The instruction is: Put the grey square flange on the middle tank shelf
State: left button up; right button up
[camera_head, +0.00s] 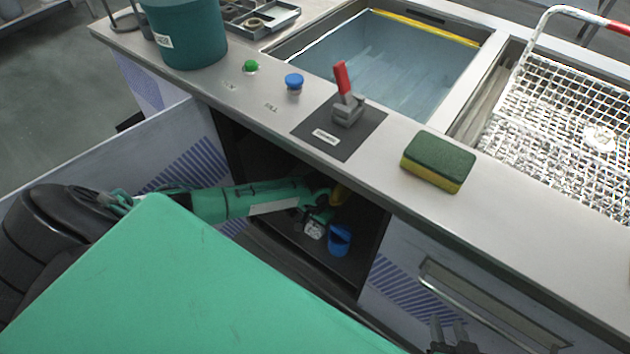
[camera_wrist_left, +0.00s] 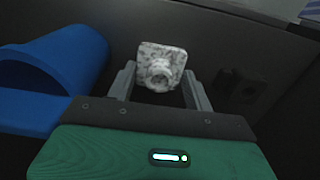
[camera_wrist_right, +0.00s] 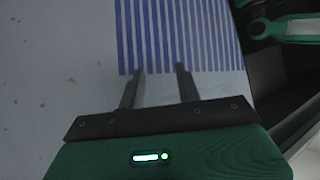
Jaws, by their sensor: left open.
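The grey square flange (camera_head: 314,230), a mottled square plate with a round hub, is inside the dark open cabinet under the counter. In the left wrist view the flange (camera_wrist_left: 161,68) shows ahead of and between the fingertips. My left gripper (camera_head: 318,214) reaches into the cabinet; its fingers (camera_wrist_left: 158,80) are apart, and contact with the flange cannot be made out. My right gripper (camera_head: 450,334) is open and empty before a blue-striped white panel; its fingers (camera_wrist_right: 160,72) hold nothing. I cannot tell which surface is the middle tank shelf.
A blue cup (camera_head: 339,240) is right beside the flange. The cabinet's door (camera_head: 175,150) stands open at left. Above, the counter holds a water-filled tank (camera_head: 390,65), red-handled lever (camera_head: 345,95), sponge (camera_head: 438,160), teal bucket (camera_head: 188,35) and wire basket (camera_head: 560,125).

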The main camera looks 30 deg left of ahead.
aim_at(315, 225)
pick_arm(q)
jog(key=shift+r, duration=0.5)
notch_tip(315, 225, up, 10)
jog(key=p, duration=0.3)
jog(key=s+d+r+m+t+h, duration=0.1)
jog(key=s+d+r+h, duration=0.1)
jog(key=s+d, duration=0.55)
jog(key=s+d+r+m+t+h, duration=0.25)
jog(key=s+d, duration=0.25)
jog(key=d, duration=0.5)
jog(key=s+a+r+n+t+y, duration=0.2)
jog(key=s+a+r, duration=0.3)
jog(key=s+r, duration=0.3)
notch_tip(315, 225, up, 2)
jog(key=shift+s+a+t, duration=0.15)
jog(key=shift+s+t, duration=0.15)
jog(key=shift+t, duration=0.05)
pick_arm(e)
jog(key=s+d+g+h, duration=0.3)
jog(key=d+g, duration=0.1)
jog(key=d, duration=0.2)
jog(key=shift+d+r+m+g, duration=0.25)
jog(key=shift+d+m+g, duration=0.05)
jog(key=shift+d, duration=0.1)
pick_arm(q)
jog(key=shift+y, duration=0.25)
pick_arm(e)
jog(key=shift+s, duration=0.2)
